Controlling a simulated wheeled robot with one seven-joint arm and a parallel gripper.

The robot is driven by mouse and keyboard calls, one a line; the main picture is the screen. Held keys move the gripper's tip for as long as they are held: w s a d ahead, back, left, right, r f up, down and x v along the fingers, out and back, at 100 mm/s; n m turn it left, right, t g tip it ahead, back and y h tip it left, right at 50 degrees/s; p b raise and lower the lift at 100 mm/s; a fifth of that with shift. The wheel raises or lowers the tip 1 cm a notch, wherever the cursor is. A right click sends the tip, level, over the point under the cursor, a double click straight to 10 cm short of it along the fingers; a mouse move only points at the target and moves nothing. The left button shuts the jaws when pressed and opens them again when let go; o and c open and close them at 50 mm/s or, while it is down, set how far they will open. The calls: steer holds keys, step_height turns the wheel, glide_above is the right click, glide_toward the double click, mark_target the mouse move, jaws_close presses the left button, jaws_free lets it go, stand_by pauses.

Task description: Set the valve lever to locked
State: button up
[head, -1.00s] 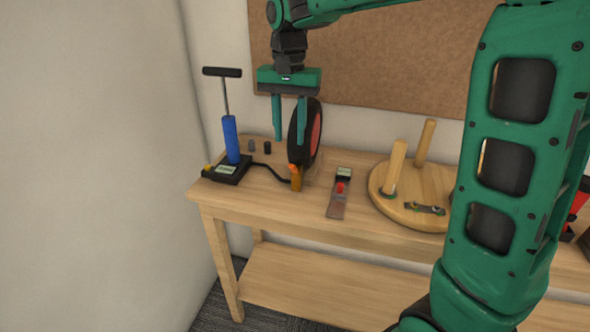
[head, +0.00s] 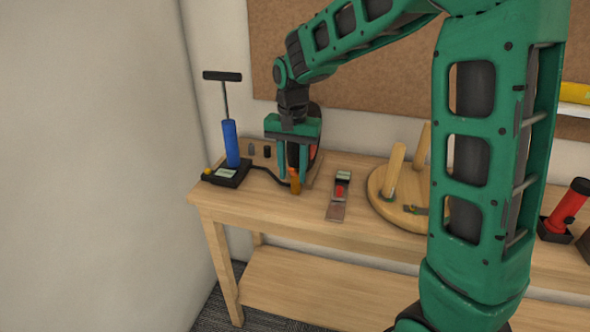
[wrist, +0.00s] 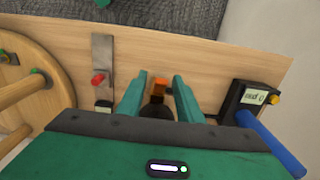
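A small orange lever-like piece (head: 295,183) stands at the end of a black hose, at the foot of a black wheel with a red hub (head: 314,150). It also shows in the wrist view (wrist: 160,84), with a dark part behind it. I take it for the valve lever; its setting cannot be read. My gripper (head: 292,178) points down over it, in front of the wheel. In the wrist view my gripper (wrist: 161,80) is open, with one finger on each side of the orange piece. Contact cannot be told.
A blue pump (head: 230,145) on a black base stands left, joined to the hose. A flat metal plate with a red knob (head: 338,196) lies right of the wheel. A round wooden board with pegs (head: 380,190) and a red flashlight (head: 568,206) are further right. Bench front is clear.

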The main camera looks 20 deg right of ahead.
mark_target(296, 184)
jaws_close()
steer(key=shift+d, duration=0.4)
steer(key=shift+s+a+f, duration=0.1)
steer(key=shift+s+a, duration=0.05)
steer(key=shift+a, duration=0.2)
steer(key=t+h, duration=0.1)
steer(key=s+f+t+h, duration=0.1)
steer(key=shift+a+t, duration=0.3)
steer(key=shift+a, duration=0.05)
steer(key=shift+s+a+f+t+h, duration=0.1)
steer(key=shift+f+t+h, duration=0.15)
steer(key=shift+t+h, duration=0.45)
steer(key=t+h, duration=0.1)
steer(key=f+t, duration=0.1)
steer(key=shift+s+a+f+t+h, duration=0.15)
steer(key=shift+f+t+h, duration=0.05)
steer(key=shift+t+h, duration=0.2)
steer(key=shift+f+t+h, duration=0.3)
steer(key=shift+t+h, duration=0.15)
steer(key=shift+t, duration=0.25)
steer(key=shift+f+t+h, duration=0.25)
steer(key=shift+t+h, duration=0.2)
steer(key=shift+t, duration=0.25)
